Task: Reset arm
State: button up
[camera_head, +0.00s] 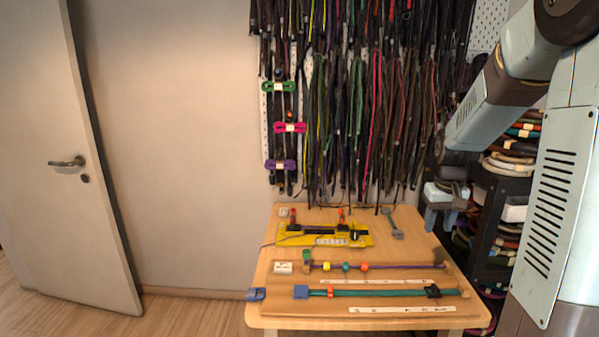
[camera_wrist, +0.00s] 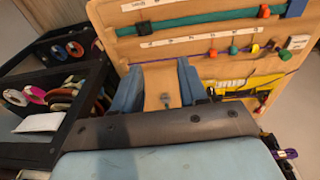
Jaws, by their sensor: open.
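My arm reaches in from the right in the head view. My gripper (camera_head: 440,218) hangs over the right side of the wooden table (camera_head: 262,300), pointing down. In the wrist view my gripper (camera_wrist: 158,78) shows two blue fingers spread apart with nothing held between them. The table surface and a small grey tool (camera_wrist: 167,99) show in the gap between the fingers. The grey tool (camera_head: 391,222) lies at the back right of the table in the head view, left of my gripper and apart from it.
A yellow jig (camera_head: 362,240), a board with a beaded purple cord (camera_head: 400,267) and a green cord (camera_head: 385,293) lie on the table. Cords (camera_head: 340,110) hang on the wall behind. A black shelf (camera_head: 492,215) stands right. A door (camera_head: 60,150) and clear floor are left.

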jog(key=s+a+r+t, duration=0.1)
jog(key=s+a+r, duration=0.3)
jog(key=s, duration=0.3)
jog(key=s+a+r+t, duration=0.1)
jog(key=s+a+r, duration=0.3)
jog(key=s, duration=0.4)
jog(key=s+a+r+t, duration=0.2)
jog(key=s+a+r, duration=0.2)
jog(key=s, duration=0.4)
jog(key=shift+a+r+y, duration=0.25)
jog(key=shift+y, duration=0.05)
dwell(0.8)
